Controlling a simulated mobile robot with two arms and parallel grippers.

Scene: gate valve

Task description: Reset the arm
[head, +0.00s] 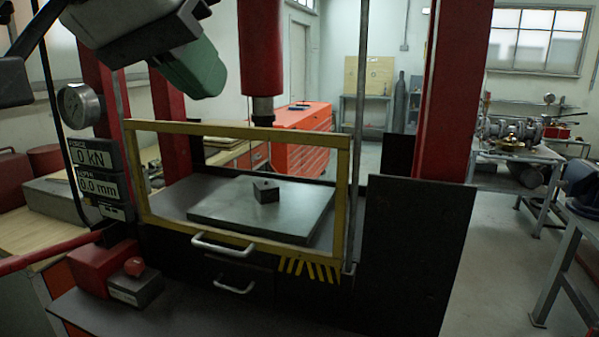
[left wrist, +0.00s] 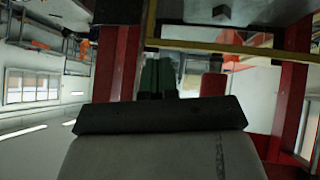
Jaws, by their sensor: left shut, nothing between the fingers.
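My left arm (head: 125,25) comes in at the upper left of the head view, raised in front of the red press. Its left gripper (head: 205,82) has green fingers pointing down and to the right, apart from the press ram. The green fingers also show side by side in the left wrist view (left wrist: 158,76), shut with nothing between them. The rest of the arm is partly cut off by the picture edge. My right gripper is not in view.
The press has a red ram (head: 261,50), a yellow-framed guard (head: 345,190), and a grey plate (head: 215,212) bearing a small dark block (head: 266,191). A gauge (head: 79,106) and displays (head: 88,172) stand left. An orange cabinet (head: 300,150) is behind. Open floor lies right.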

